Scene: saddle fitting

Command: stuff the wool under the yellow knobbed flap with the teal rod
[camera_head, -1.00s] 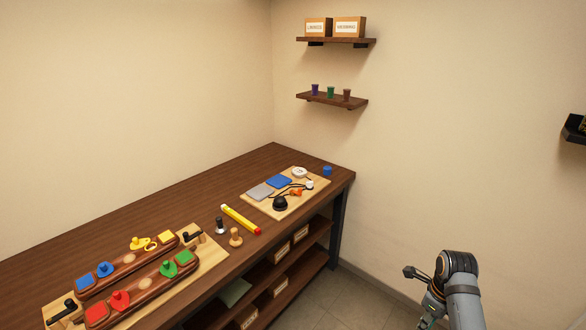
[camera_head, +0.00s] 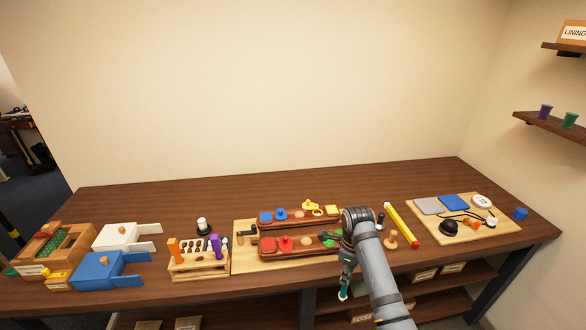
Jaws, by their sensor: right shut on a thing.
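The yellow knobbed flap (camera_head: 312,206) sits on the rear long wooden piece of the board, right of centre, beside a yellow block (camera_head: 332,210). My right gripper (camera_head: 346,282) points down in front of the table's front edge, below and right of the flap and well apart from it. It is shut on the teal rod (camera_head: 343,293), of which only a short piece shows below the fingers. I cannot make out any wool for certain. My left gripper is not in view.
My right arm hides part of the board's right end. A tool rack (camera_head: 198,265), a white box (camera_head: 123,237) and a blue box (camera_head: 105,268) stand to the left. A yellow stick (camera_head: 402,224) lies right of my arm. The table's back strip is clear.

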